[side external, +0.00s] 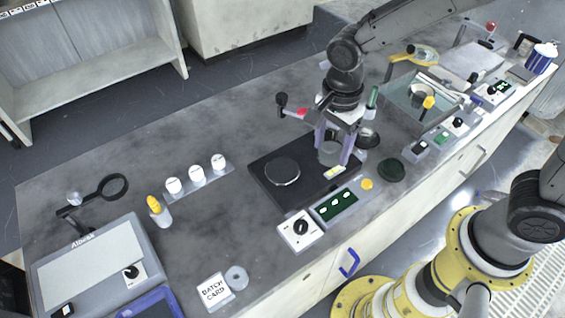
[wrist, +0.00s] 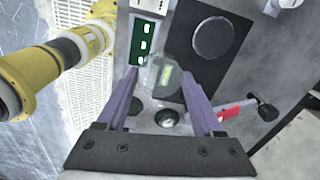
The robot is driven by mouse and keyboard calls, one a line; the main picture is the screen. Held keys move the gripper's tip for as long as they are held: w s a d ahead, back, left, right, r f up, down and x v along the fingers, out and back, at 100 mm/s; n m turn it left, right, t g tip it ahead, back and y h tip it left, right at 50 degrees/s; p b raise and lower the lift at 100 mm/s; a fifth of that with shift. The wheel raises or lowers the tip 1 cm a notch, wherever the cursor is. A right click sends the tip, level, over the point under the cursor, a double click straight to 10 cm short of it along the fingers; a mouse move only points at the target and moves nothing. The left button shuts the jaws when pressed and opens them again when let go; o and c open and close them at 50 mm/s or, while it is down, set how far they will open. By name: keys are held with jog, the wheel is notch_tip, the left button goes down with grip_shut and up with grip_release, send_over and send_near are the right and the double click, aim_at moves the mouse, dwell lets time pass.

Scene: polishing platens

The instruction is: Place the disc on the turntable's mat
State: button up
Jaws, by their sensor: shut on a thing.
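My gripper (side external: 336,157) is shut on a pale grey, partly see-through disc (side external: 329,151). It holds the disc above the right end of the turntable's black base. In the wrist view the disc (wrist: 160,74) sits between the tips of my gripper (wrist: 163,78), and a yellow-green label shows behind it. The turntable's round dark mat (side external: 282,171), with a thin light rim, lies on the black base to the left of my gripper. The mat (wrist: 213,38) is bare in the wrist view, up and right of the disc. The disc's underside is hidden.
A red-and-black handle (side external: 297,112) stands behind the base, close to my gripper. A dark green round pad (side external: 390,170) lies to the right. A control box with a knob (side external: 300,230) and a green panel (side external: 335,204) line the front. White-capped bottles (side external: 196,175) stand left.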

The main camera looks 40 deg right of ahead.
jog(key=w+a+f, duration=0.2)
jog(key=w+f, duration=0.1)
jog(key=w, duration=0.2)
send_over(282, 169)
jog(key=s, duration=0.1)
jog(key=f, duration=0.4)
jog(key=shift+s+d+f, duration=0.1)
jog(key=shift+d+f, duration=0.15)
jog(key=shift+d, duration=0.05)
jog(key=shift+w+a+f, duration=0.2)
jog(key=shift+w+f, duration=0.3)
jog(key=shift+f, duration=0.15)
jog(key=shift+w+f, duration=0.1)
jog(key=shift+f, duration=1.5)
jog(key=o, duration=1.4)
jog(key=shift+f, duration=0.15)
jog(key=shift+o, duration=0.2)
